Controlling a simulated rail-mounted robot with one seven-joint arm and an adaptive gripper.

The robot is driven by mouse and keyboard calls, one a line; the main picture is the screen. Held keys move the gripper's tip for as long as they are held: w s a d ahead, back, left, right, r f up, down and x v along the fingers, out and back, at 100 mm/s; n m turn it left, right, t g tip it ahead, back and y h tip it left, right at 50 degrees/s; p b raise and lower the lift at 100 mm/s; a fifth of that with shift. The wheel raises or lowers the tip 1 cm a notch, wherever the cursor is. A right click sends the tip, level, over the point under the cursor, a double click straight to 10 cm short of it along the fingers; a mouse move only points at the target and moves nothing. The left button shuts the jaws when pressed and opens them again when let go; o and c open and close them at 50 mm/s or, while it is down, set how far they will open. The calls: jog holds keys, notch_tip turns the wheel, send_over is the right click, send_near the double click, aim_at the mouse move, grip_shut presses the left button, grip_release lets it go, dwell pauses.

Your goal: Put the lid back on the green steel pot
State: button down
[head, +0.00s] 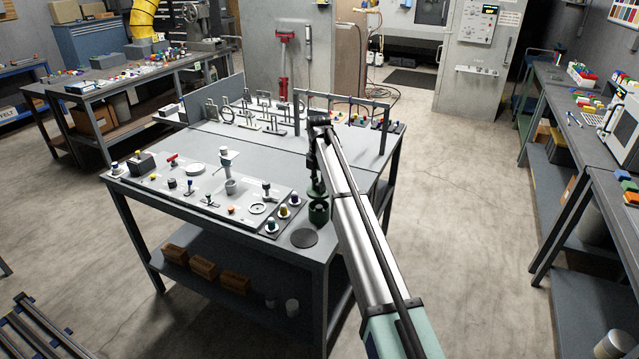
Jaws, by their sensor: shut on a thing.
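The green steel pot (319,212) stands upright near the right front corner of the table, its dark opening facing up. My gripper (315,177) points down just above and behind the pot. It is shut on the green lid (316,189), which shows as a small green shape right over the pot's far side. The lid looks apart from the rim, but at this size I cannot tell the exact gap. The fingertips are small and partly hidden by my arm.
A dark round disc (304,238) lies flat in front of the pot. A light panel (215,190) with several knobs and small parts fills the table's left front. A dark frame (345,97) and several upright fixtures stand behind. Bare tabletop (285,155) lies behind the panel.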

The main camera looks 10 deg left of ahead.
jog(key=shift+f+b, duration=0.85)
jog(key=shift+f, duration=1.8)
jog(key=shift+f, duration=0.15)
dwell(0.5)
jog(key=shift+c, duration=2.2)
grip_release()
jog(key=shift+r+p, duration=1.35)
jog(key=shift+r, duration=2.15)
